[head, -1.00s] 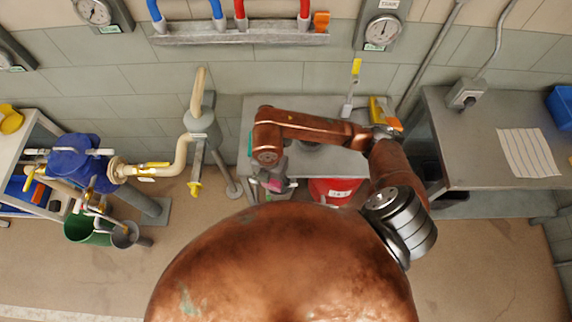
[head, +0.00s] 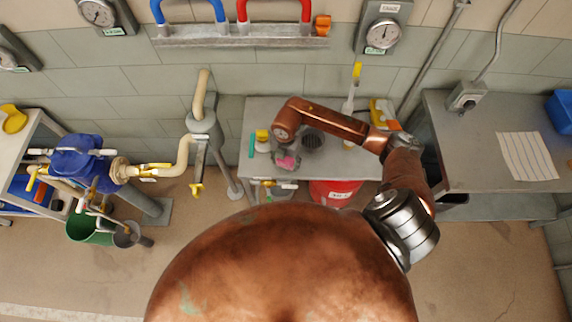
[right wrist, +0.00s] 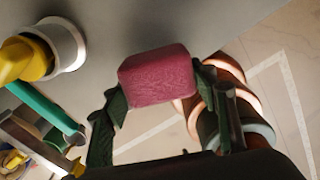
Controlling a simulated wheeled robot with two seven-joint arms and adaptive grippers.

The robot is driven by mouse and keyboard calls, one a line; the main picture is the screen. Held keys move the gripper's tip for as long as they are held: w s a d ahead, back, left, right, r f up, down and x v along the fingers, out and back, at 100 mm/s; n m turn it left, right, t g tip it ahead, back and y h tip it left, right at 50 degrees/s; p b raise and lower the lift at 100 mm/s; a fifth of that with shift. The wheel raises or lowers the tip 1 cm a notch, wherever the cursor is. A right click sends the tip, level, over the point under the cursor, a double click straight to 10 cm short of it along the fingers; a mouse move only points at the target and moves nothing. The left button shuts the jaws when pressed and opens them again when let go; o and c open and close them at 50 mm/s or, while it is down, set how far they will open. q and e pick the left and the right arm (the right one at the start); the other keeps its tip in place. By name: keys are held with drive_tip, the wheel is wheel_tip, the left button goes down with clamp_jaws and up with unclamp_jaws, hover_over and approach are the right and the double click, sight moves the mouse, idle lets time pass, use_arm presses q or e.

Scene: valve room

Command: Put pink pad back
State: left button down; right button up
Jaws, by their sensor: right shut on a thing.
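The pink pad (head: 288,162) is a small soft-looking block. In the right wrist view the pink pad (right wrist: 158,75) sits between the dark fingers, gripped from both sides. My right gripper (head: 285,157) is shut on it and, in the head view, appears over the front part of the grey sink counter (head: 345,165). I cannot tell its exact height above the counter. My left gripper is not in view.
A yellow-capped bottle (head: 262,141) and a teal item (head: 251,143) stand left of the gripper. A dark round drain (head: 312,142) is to its right. A yellow object (head: 381,112) lies at the back right. A red bucket (head: 336,192) stands below the front edge.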

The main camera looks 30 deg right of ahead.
sight(286, 165)
drive_tip(key=shift+d+f, duration=0.1)
drive_tip(key=shift+f, duration=1.5)
drive_tip(key=shift+f, duration=0.2)
drive_tip(key=o, duration=1)
wheel_tip(286, 165, up, 12)
drive_tip(key=shift+r, duration=0.25)
